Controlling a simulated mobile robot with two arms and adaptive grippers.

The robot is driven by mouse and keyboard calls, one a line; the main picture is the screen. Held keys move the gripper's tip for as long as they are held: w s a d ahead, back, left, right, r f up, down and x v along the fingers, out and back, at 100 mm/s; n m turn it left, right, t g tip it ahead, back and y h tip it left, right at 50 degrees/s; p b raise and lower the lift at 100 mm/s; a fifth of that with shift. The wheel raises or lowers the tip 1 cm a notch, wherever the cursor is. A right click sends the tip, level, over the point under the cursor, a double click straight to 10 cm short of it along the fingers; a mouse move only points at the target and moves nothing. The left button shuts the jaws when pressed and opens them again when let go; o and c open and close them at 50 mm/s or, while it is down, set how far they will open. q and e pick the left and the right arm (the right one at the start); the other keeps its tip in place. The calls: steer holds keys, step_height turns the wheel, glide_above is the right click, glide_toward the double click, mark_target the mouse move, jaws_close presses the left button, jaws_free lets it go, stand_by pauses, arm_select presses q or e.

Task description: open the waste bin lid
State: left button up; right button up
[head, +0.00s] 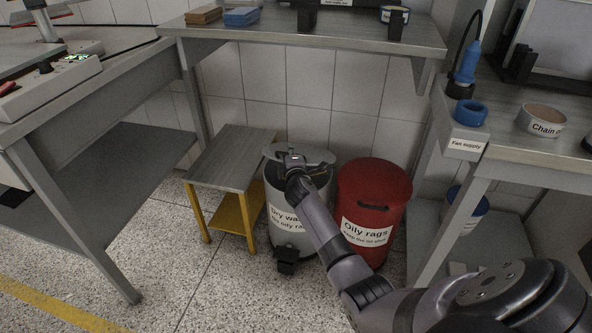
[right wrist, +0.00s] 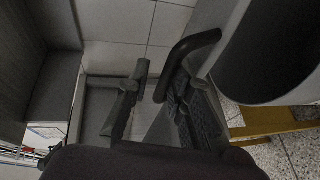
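The grey waste bin (head: 290,235), labelled dry waste, stands on the floor with a black pedal (head: 287,262) at its front. My right arm reaches across its top and hides much of the lid (head: 318,178); I cannot tell how far the lid is open. My right gripper (head: 291,157) is over the back left of the bin's top. In the right wrist view its fingers (right wrist: 157,100) are apart. A dark curved bar (right wrist: 192,45), perhaps the lid handle, lies close to the right finger; nothing is clearly gripped. My left gripper is not in view.
A red oily rags bin (head: 377,190) stands close to the right. A small yellow-legged table (head: 228,160) stands at the left. A workbench (head: 310,38) overhangs behind, with benches at both sides. The floor in front is clear.

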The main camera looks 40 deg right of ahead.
steer(key=r+p+v, duration=0.1)
steer(key=p+v, duration=0.8)
steer(key=v, duration=1)
steer(key=shift+w, duration=0.15)
stand_by(0.8)
steer(key=shift+d+r, duration=0.1)
stand_by(0.6)
